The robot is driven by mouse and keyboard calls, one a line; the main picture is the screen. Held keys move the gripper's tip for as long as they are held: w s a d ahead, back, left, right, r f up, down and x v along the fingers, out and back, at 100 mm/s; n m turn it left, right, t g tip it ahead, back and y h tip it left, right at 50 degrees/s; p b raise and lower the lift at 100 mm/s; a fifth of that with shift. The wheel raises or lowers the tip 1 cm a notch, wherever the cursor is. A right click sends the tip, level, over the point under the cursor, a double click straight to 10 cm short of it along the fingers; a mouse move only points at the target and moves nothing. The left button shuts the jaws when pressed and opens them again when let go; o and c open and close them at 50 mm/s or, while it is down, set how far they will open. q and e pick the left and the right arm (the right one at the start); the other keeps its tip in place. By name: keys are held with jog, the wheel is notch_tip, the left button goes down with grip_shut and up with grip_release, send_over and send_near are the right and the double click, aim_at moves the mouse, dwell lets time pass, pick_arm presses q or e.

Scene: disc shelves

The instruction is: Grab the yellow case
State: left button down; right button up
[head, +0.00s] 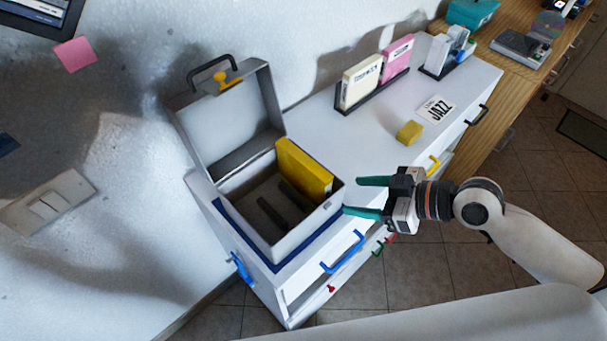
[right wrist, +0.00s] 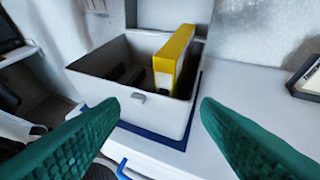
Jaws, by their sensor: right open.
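The yellow case (head: 304,171) stands upright inside an open grey box (head: 298,237), against the box's right side in the head view. In the right wrist view the yellow case (right wrist: 172,60) rises above the box rim, between and beyond my fingers. My right gripper (head: 362,197) is open and empty, just right of the box and apart from the case. Its green fingers also frame the right wrist view (right wrist: 160,122). The case's lower part is hidden by the box wall. My left gripper is not in view.
The box's lid (head: 228,117) stands open at the back. The white cabinet top (head: 365,150) right of the box is mostly clear. A yellow block (head: 409,132), a JAZZ card (head: 436,109) and a rack with a cream case (head: 361,82) and a pink case (head: 397,58) stand farther right.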

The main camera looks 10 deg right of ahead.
jog(key=y, duration=0.1)
send_near(308, 161)
jog(key=shift+t, duration=0.4)
jog(key=p+x, duration=0.5)
jog(key=x, duration=0.3)
jog(key=shift+s+a, duration=0.1)
jog(key=shift+s, duration=0.05)
jog(key=shift+a+f, duration=0.25)
jog(key=shift+f, duration=0.05)
grip_shut()
